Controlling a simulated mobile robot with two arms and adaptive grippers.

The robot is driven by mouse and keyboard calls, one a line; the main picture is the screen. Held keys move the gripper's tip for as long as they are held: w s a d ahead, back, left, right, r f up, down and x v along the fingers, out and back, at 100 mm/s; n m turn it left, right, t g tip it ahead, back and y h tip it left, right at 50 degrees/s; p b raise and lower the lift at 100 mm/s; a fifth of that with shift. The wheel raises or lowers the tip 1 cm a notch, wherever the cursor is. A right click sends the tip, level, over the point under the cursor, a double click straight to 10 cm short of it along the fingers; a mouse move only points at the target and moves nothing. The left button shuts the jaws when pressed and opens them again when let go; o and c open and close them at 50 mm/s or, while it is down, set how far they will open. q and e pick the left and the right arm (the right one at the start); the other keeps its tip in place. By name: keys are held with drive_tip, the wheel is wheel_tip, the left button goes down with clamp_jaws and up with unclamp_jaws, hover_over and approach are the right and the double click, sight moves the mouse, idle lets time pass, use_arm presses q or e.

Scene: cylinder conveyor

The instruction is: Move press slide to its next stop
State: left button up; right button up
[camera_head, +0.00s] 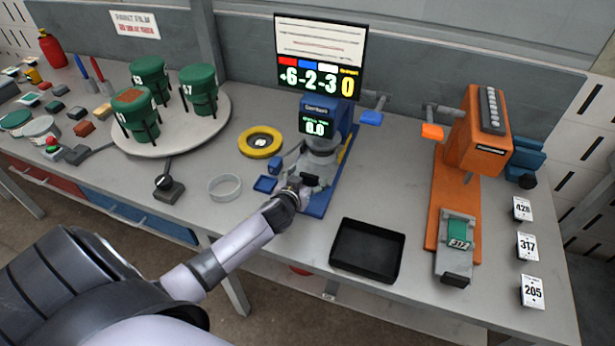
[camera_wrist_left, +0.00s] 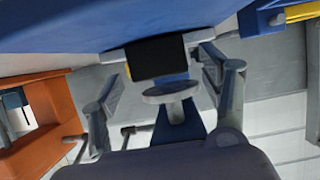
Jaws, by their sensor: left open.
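The orange press (camera_head: 477,140) stands at the right of the bench. A grey slide (camera_head: 456,268) with a green block marked 312 (camera_head: 458,235) sits at the front end of its orange base. My left gripper (camera_head: 308,184) is away from it, at the front of a blue machine (camera_head: 325,118) with a small display. In the left wrist view the gripper (camera_wrist_left: 168,98) is open, with a dark block (camera_wrist_left: 157,58) and a round grey disc (camera_wrist_left: 172,92) showing between its fingers. I cannot tell if they touch. My right gripper is not in view.
A black tray (camera_head: 366,274) lies between the blue machine and the orange press. Number cards (camera_head: 527,247) line the right edge. A round turntable (camera_head: 205,130) with green containers stands at left. A yellow ring (camera_head: 261,153) and clear dish (camera_head: 224,188) lie nearby.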

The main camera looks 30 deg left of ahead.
use_arm(q)
drive_tip(key=shift+w+f, duration=0.15)
drive_tip(key=shift+w, duration=0.2)
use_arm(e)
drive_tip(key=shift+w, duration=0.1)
use_arm(q)
drive_tip(key=c, duration=1)
clamp_jaws()
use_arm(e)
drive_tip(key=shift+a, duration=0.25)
use_arm(q)
drive_tip(key=shift+f, duration=0.1)
